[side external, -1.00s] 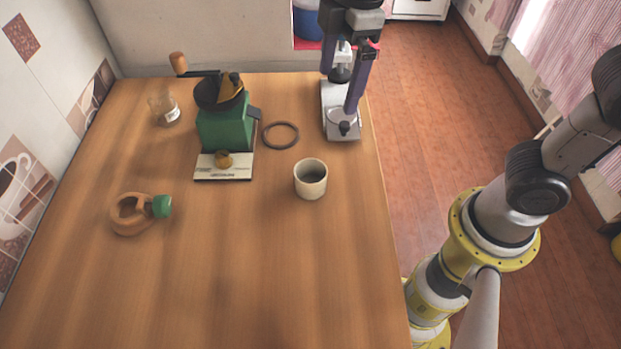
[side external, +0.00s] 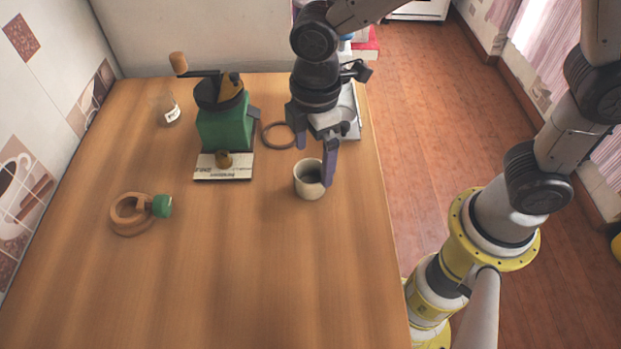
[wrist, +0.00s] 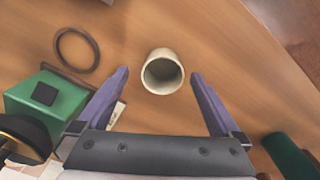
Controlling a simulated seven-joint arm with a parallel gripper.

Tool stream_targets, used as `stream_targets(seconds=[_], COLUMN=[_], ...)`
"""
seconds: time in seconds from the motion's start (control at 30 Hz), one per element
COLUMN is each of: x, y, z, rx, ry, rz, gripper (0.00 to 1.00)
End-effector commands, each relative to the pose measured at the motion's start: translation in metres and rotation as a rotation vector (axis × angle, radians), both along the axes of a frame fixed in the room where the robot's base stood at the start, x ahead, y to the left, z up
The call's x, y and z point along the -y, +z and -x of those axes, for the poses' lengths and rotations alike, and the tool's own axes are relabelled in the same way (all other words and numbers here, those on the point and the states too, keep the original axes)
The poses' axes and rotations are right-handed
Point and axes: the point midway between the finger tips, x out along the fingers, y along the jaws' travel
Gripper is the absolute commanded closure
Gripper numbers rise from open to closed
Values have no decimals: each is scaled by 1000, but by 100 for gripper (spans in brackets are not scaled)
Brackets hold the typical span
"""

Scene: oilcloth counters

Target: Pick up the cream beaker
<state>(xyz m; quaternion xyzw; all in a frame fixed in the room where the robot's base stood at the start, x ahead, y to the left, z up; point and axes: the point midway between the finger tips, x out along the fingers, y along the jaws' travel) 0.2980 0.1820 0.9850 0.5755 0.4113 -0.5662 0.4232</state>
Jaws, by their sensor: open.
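The cream beaker (side external: 308,184) stands upright on the wooden table, right of the middle in the side external view. In the wrist view the beaker (wrist: 162,74) shows from above, its open mouth facing the camera, in the gap ahead of and between my two purple fingers. My gripper (side external: 315,160) hangs just above and behind the beaker, with one finger in front of its right rim. The gripper (wrist: 160,80) is open and empty, one finger on each side of the beaker. I cannot tell whether any finger touches it.
A green grinder (side external: 225,128) stands left of my gripper, with a dark ring (side external: 278,134) between them. A glass jar (side external: 166,108) is at the back left. A wooden ring-shaped object with a green end (side external: 130,214) lies at left. The front of the table is clear.

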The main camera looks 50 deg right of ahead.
Motion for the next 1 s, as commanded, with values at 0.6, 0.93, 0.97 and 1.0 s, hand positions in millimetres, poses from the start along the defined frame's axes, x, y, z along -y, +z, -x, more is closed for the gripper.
stream_targets(seconds=[0.6, 0.93, 0.97, 1.0], x=[-3, -3, -3, -3], y=[-48, -47, -47, -47], z=[3, 3, 3, 3], rx=[-1, -1, -1, -1], ry=[1, 1, 1, 1], rz=[0, 0, 0, 0], gripper=[0, 56, 61, 68])
